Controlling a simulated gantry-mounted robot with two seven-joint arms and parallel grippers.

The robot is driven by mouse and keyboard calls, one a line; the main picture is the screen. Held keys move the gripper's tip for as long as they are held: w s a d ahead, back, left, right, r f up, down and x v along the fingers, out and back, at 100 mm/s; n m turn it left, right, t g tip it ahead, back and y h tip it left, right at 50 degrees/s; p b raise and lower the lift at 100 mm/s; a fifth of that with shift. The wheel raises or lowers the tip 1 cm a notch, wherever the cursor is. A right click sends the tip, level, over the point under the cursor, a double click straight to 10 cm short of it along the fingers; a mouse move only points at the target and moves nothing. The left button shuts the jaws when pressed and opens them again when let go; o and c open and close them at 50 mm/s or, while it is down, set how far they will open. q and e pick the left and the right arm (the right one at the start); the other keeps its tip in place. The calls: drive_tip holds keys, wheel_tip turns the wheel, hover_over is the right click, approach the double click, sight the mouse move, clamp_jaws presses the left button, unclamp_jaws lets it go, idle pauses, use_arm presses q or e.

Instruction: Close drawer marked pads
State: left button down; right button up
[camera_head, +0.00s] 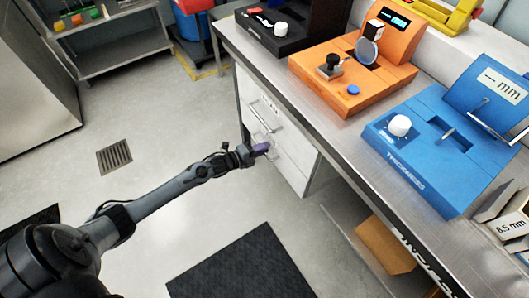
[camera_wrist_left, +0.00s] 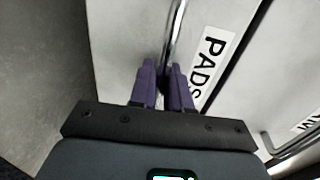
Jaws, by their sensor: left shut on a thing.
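The drawer marked PADS (camera_wrist_left: 125,45) fills the middle of the left wrist view, with a pale front and a white PADS label (camera_wrist_left: 209,62). A metal bar handle (camera_wrist_left: 175,28) runs down its front. My left gripper (camera_wrist_left: 165,70) has its purple fingers on both sides of this handle and is shut on it. In the head view my left gripper (camera_head: 261,149) is at the lower drawer of the white cabinet (camera_head: 290,168) under the bench. My gripper partly hides the handle there. I cannot tell how far the drawer stands out. My right gripper is not in view.
Another drawer handle (camera_wrist_left: 268,143) shows at the lower right in the left wrist view. The steel bench (camera_head: 325,135) above holds black, orange (camera_head: 345,75) and blue (camera_head: 430,140) devices.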

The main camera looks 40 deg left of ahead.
use_arm(q)
drive_tip(key=c, duration=1.3)
unclamp_jaws()
drive_tip(key=shift+w, duration=0.1)
drive_tip(key=shift+s+r+p, duration=0.2)
drive_tip(key=shift+s+p, duration=0.15)
drive_tip(key=shift+s, duration=0.1)
drive_tip(key=p+v, duration=0.4)
drive_tip(key=v, duration=0.6)
drive_tip(key=shift+a+f, duration=0.1)
drive_tip(key=shift+a, duration=0.05)
